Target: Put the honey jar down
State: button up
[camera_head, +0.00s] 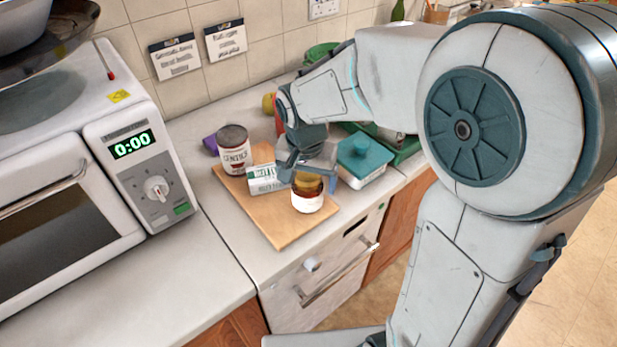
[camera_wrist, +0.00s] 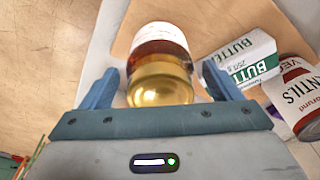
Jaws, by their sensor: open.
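The honey jar (camera_head: 307,195) stands upright on the wooden board, near its right edge, with a white label and a gold lid. In the wrist view the jar (camera_wrist: 160,68) is between the two fingers of my gripper (camera_wrist: 160,88), with a visible gap on each side. My gripper (camera_head: 304,172) is open around the upper part of the jar, from behind it in the head view. The wooden board (camera_head: 283,232) lies on the counter. Part of the jar's top is hidden by my gripper in the head view.
A butter pack (camera_head: 264,179) lies just left of the jar, and a lentils can (camera_head: 234,150) stands behind it. A teal-lidded container (camera_head: 361,163) is close on the right. A microwave (camera_head: 80,170) fills the left. The board's front is clear.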

jog(key=r, duration=0.4)
jog(key=s+r, duration=0.1)
jog(key=r, duration=0.7)
jog(key=shift+s+a+r, duration=0.1)
jog(key=shift+s+a, duration=0.1)
jog(key=s+d+f+n, duration=0.2)
jog(key=s+d+f, duration=0.1)
jog(key=s+d, duration=0.2)
jog(key=s+d+f+n+t, duration=0.1)
jog(key=s+d+f+n, duration=0.1)
jog(key=s+d, duration=0.4)
jog(key=shift+s+f+t, duration=0.3)
jog(key=shift+s+f, duration=0.25)
jog(key=shift+f, duration=0.3)
jog(key=shift+d, duration=0.1)
